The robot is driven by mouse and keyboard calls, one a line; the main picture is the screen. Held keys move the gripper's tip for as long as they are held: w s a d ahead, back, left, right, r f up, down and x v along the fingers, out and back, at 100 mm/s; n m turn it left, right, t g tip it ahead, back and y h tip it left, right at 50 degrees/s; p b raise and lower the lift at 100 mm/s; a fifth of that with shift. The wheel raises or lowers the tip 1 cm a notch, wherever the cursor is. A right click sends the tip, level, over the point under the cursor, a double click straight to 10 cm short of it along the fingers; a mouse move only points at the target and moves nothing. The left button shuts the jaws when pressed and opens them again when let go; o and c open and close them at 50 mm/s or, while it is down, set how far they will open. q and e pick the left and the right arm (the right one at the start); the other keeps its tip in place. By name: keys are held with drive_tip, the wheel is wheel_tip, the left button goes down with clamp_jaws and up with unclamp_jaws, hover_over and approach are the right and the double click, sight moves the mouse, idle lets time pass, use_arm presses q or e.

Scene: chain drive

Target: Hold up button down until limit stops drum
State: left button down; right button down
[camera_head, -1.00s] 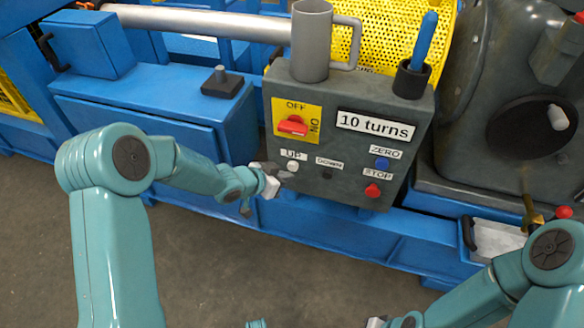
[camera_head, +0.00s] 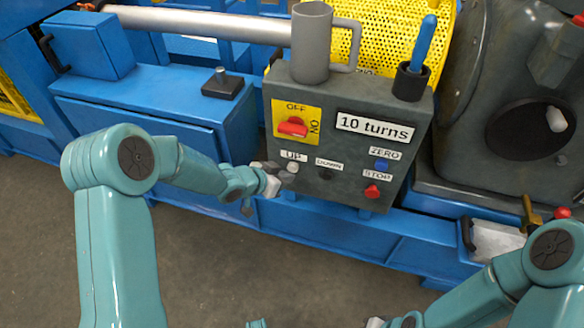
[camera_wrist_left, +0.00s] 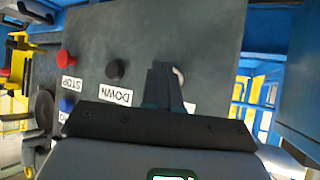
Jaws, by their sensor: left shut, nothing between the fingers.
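The grey control box (camera_head: 350,160) stands in the middle of the head view. Its white UP button (camera_head: 292,167) is at the lower left, under the UP label. My left gripper (camera_head: 286,173) is shut and empty, its tips at the UP button. In the left wrist view the closed fingers (camera_wrist_left: 163,85) cover most of a pale button (camera_wrist_left: 178,76); whether they press it I cannot tell. A sign or display (camera_head: 375,126) reads "10 turns". The drum and the limit cannot be clearly made out. My right gripper (camera_head: 376,322) shows only partly at the bottom edge.
The black DOWN button (camera_head: 325,173), blue ZERO button (camera_head: 381,164) and red STOP button (camera_head: 372,191) are to the right of UP. A red OFF/ON switch (camera_head: 293,127) is above. A grey mug (camera_head: 311,45) and a holder with a blue tool (camera_head: 411,80) stand on top.

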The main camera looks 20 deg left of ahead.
use_arm(q)
drive_tip(key=shift+w+p, duration=0.5)
drive_tip(key=shift+w, duration=0.15)
idle(0.7)
drive_tip(key=shift+s, duration=0.1)
idle(6.2)
drive_tip(key=shift+s+b, duration=0.6)
drive_tip(key=shift+s, duration=0.2)
